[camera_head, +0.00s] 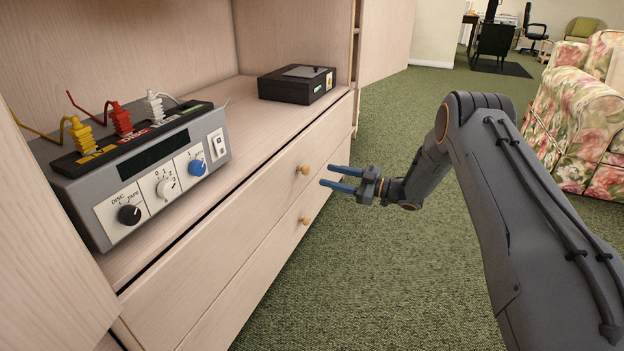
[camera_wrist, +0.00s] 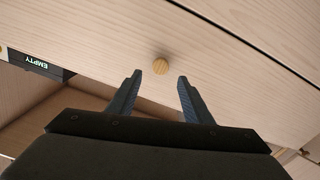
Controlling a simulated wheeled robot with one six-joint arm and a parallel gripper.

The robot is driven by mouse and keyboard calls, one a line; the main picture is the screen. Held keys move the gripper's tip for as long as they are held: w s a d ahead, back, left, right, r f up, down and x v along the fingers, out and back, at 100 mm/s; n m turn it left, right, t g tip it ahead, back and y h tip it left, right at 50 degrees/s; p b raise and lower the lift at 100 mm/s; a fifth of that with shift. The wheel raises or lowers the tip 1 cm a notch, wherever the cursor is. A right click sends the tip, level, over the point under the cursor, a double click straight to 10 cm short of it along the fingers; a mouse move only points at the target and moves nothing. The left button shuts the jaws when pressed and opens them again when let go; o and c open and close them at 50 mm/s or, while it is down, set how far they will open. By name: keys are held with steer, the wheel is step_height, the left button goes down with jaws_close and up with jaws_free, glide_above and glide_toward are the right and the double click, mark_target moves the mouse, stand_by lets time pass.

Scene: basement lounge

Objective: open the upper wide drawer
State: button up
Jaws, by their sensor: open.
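The upper wide drawer (camera_head: 240,208) is a pale wood front below the cabinet's shelf, and it looks shut. Its round wooden knob (camera_head: 303,169) is at the right part of the front. In the wrist view the knob (camera_wrist: 160,66) lies just beyond and between my fingertips, not visibly touched. My gripper (camera_head: 325,175) is open and empty, with blue fingers pointing at the drawer front. In the wrist view the two fingers (camera_wrist: 158,78) straddle the line to the knob.
A lower drawer (camera_head: 270,251) with its own knob (camera_head: 304,221) is beneath. A grey device (camera_head: 150,165) with coloured plugs and a black box (camera_head: 297,84) stand on the shelf. A floral armchair (camera_head: 580,120) is at right. Green carpet in front of the drawers is clear.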

mark_target(308, 171)
steer(key=b+x, duration=0.2)
steer(key=x, duration=0.5)
steer(key=shift+a, duration=0.3)
jaws_close()
